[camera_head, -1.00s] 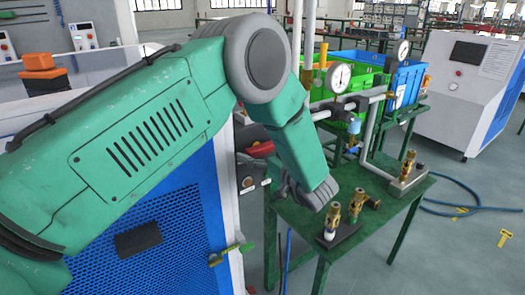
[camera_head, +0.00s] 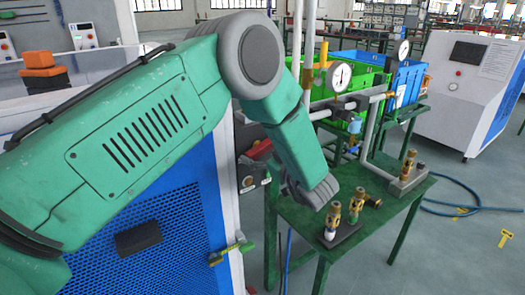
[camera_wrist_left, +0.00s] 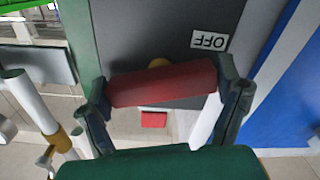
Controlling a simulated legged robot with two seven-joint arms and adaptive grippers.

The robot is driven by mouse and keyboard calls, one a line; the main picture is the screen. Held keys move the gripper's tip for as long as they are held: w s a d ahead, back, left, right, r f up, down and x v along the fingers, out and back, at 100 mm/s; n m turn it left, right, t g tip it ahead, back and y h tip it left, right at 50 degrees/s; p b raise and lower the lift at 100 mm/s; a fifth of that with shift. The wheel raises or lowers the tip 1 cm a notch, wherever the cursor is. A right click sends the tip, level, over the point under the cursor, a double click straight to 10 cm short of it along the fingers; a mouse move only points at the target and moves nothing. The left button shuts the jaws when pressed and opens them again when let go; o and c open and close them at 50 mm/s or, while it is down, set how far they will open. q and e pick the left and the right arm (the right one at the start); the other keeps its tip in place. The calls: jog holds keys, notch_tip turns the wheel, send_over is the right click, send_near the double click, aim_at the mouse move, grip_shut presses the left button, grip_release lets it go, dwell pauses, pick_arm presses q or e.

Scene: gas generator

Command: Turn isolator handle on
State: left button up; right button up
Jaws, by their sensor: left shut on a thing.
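The isolator handle is a thick red bar (camera_wrist_left: 162,83) in front of a dark grey panel (camera_wrist_left: 165,30) in the left wrist view. Its two ends lie between the fingers of my left gripper (camera_wrist_left: 163,97), which is shut on it. An OFF label (camera_wrist_left: 209,41) appears upside down above the bar's right end. In the head view, the red handle (camera_head: 259,150) shows at the cabinet's side, left of my green forearm. The forearm hides most of my left gripper there. My right gripper is not in view.
A blue mesh cabinet panel (camera_head: 150,225) stands at the lower left. Right of my arm, a green table (camera_head: 375,225) carries brass valves (camera_head: 333,218), pipes and a gauge (camera_head: 339,76). A blue hose (camera_head: 465,191) lies on the open floor at right.

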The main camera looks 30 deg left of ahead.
pick_arm(q)
jog(key=n+b, duration=0.1)
jog(key=n, duration=0.2)
jog(key=shift+f+n, duration=0.1)
jog(key=shift+n, duration=0.3)
jog(key=n+b, duration=0.1)
jog(key=n, duration=0.2)
jog(key=shift+n, duration=0.3)
jog(key=n+b, duration=0.2)
jog(key=n, duration=0.1)
jog(key=shift+f+n, duration=0.1)
jog(key=shift+n, duration=0.2)
jog(key=shift+n+b, duration=1.1)
jog(key=shift+n, duration=0.5)
jog(key=o, duration=1)
